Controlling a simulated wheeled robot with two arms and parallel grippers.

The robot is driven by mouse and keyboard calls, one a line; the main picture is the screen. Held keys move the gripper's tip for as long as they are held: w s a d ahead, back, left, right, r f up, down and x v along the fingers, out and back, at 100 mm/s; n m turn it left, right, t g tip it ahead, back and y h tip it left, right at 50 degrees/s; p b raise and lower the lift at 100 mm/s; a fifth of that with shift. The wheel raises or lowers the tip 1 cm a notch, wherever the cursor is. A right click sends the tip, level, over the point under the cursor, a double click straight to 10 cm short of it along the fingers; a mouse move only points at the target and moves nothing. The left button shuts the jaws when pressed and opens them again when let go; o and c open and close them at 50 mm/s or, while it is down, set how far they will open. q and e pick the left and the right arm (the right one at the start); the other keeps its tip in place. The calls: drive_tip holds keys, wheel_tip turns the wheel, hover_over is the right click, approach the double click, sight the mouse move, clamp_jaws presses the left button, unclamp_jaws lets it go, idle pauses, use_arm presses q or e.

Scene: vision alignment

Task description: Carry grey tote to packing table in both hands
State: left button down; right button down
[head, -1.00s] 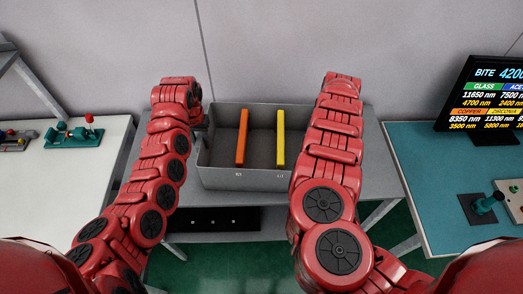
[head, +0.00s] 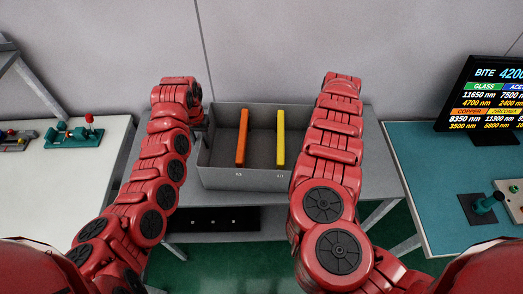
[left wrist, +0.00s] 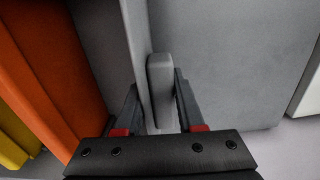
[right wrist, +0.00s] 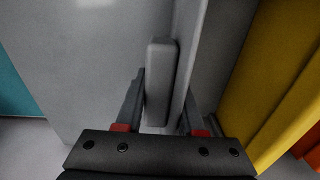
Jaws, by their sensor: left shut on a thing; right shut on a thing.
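The grey tote (head: 248,179) stands upright on a grey table at the centre of the head view. An orange bar (head: 241,138) and a yellow bar (head: 281,138) are inside it. My left gripper (head: 204,127) is at the tote's left side. In the left wrist view its fingers (left wrist: 160,100) are shut on the grip of the tote wall. My right gripper is hidden behind its arm in the head view. In the right wrist view its fingers (right wrist: 162,100) are shut on the grip of the opposite wall. I cannot tell which table is the packing table.
The grey table (head: 376,150) has a lower shelf with a black item (head: 212,220). A white-topped table (head: 60,185) with small devices is on the left. A wall stands close behind.

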use_arm(q)
drive_tip(key=shift+r, duration=0.1)
use_arm(e)
drive_tip(key=shift+r, duration=0.1)
idle(0.3)
